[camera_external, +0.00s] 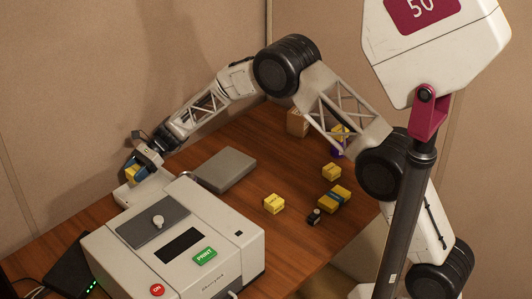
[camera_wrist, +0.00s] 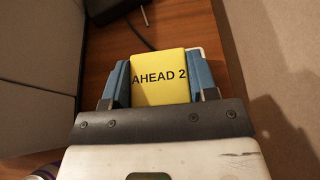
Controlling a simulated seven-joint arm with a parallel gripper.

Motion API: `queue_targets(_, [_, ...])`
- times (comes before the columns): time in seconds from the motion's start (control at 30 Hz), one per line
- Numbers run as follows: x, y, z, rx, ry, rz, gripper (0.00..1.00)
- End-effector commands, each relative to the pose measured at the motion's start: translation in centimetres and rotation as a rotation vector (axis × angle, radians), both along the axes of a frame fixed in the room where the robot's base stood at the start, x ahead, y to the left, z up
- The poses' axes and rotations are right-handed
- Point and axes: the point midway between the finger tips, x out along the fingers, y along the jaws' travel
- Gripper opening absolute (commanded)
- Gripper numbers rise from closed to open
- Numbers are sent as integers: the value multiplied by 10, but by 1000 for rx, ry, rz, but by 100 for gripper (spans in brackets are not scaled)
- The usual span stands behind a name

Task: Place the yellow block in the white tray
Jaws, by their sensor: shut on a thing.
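The yellow block (camera_wrist: 160,85) is marked "AHEAD 2" in the wrist view. My gripper (camera_wrist: 160,70) is shut on it, with one blue finger on each side. In the external view my gripper (camera_external: 134,170) is at the far left, behind the printer, and a bit of the yellow block (camera_external: 132,174) shows between the fingers. The white tray (camera_external: 126,196) appears to be the pale flat piece below the gripper at the printer's back; it is partly hidden. I cannot tell whether the block touches it.
The white printer (camera_external: 225,265) with a green PRINT button fills the front. A grey flat box (camera_external: 224,170) lies behind it. Several other yellow blocks, one of them here (camera_external: 274,204), lie on the wooden table (camera_external: 290,240) to the right. Walls stand close behind my gripper.

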Motion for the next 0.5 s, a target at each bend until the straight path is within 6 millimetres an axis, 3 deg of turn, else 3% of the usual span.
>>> queue_targets(0.3, [0, 0, -43, -2, 2, -1, 28])
queue_targets(0.5, [0, 0, -53, 1, -1, 0, 28])
